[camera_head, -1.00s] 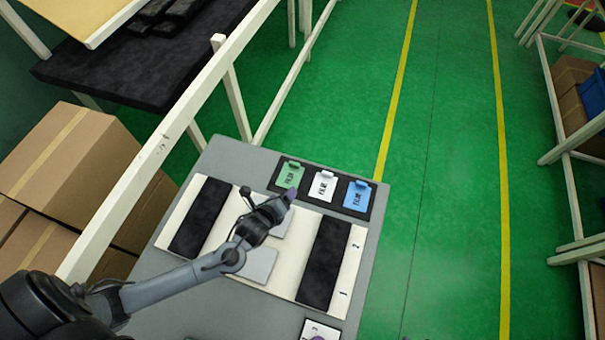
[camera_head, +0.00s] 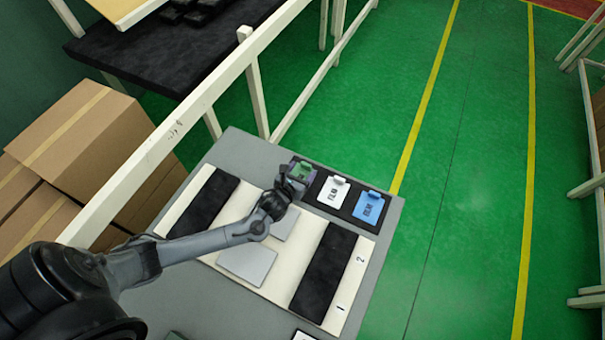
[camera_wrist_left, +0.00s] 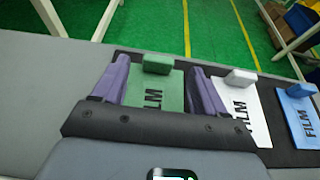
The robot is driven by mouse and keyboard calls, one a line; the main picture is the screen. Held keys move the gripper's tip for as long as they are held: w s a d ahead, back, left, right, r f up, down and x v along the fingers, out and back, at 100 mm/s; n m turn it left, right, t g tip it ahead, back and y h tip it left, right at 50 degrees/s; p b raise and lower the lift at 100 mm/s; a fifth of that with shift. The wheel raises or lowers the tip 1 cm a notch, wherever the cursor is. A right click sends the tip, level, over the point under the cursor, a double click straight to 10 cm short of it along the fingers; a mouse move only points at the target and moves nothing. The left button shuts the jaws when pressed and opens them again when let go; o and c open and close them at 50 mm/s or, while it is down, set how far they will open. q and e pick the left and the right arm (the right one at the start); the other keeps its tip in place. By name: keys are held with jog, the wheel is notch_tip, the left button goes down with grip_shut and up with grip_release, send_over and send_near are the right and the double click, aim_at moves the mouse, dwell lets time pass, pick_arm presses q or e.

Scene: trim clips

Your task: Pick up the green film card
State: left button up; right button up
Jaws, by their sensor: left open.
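In the head view the card (camera_head: 305,169) is partly covered by my left gripper (camera_head: 297,178). In the left wrist view my left gripper (camera_wrist_left: 158,66) is open, with its purple fingers on either side of the green card. The near part of the card is hidden behind the gripper body. I cannot tell whether the fingers touch it. My right gripper is not in view.
A white film card (camera_head: 333,191) and a blue film card (camera_head: 369,207) sit to the right in the same holder (camera_head: 346,208). A cream board (camera_head: 315,228) with black pads (camera_head: 327,270) and grey plates (camera_head: 248,264) lies nearer. A white rail (camera_head: 215,88) runs along the left.

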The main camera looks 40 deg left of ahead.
aim_at(305, 166)
pick_arm(q)
jog(key=shift+x, duration=2.45)
jog(key=shift+a+r, duration=0.1)
jog(key=shift+r, duration=0.05)
jog(key=shift+c, duration=0.4)
jog(key=c, duration=1)
